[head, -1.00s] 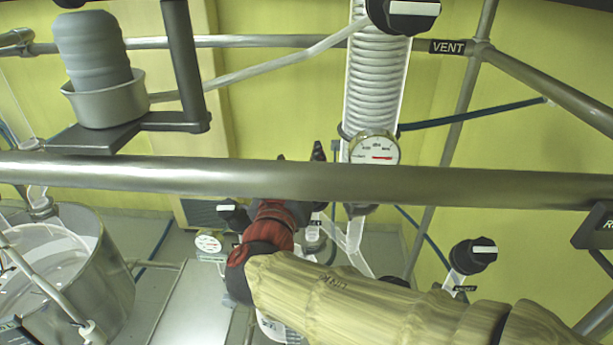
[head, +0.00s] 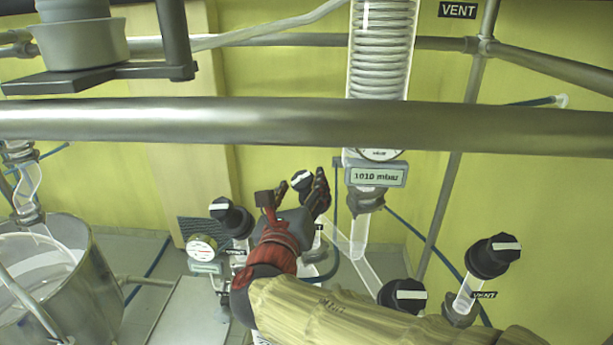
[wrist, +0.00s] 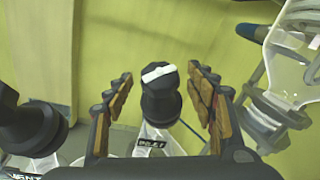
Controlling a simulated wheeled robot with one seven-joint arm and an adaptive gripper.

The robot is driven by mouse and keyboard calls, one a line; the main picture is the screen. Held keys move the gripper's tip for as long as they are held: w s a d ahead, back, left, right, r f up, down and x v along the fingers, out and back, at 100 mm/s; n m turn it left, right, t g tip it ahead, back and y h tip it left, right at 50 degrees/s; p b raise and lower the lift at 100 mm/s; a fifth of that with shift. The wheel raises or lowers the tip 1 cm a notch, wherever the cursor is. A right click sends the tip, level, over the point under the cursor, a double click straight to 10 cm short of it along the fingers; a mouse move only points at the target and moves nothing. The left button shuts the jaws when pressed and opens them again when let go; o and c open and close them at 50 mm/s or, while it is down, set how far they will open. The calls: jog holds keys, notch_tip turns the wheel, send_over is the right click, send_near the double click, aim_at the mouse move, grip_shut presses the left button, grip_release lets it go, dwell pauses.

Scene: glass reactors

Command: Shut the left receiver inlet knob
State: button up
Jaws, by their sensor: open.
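A black knob (head: 303,181) with a white bar on its top stands between the open fingers of my gripper (head: 299,188) in the head view. In the wrist view the same knob (wrist: 160,98) sits between the two fingers (wrist: 160,76), with gaps on both sides. Its white bar lies nearly crosswise, slightly tilted. A small label (wrist: 151,144) below it seems to read INLET, but it is blurred. My gripper is open and holds nothing. The knob's lower stem is partly hidden in the head view.
Another black knob (head: 232,217) with a VENT label stands close left of my gripper, beside a gauge (head: 202,247). Two more knobs (head: 492,256) (head: 403,295) are at right. A metal rail (head: 300,122) crosses above. A steel pot (head: 98,285) stands at left.

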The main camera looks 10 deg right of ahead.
aim_at(307, 172)
jog(key=x, duration=0.6)
jog(key=shift+w+d, duration=0.1)
jog(key=shift+w, duration=0.05)
jog(key=shift+c, duration=1.2)
jog(key=c, duration=1.1)
jog(key=shift+c, duration=0.3)
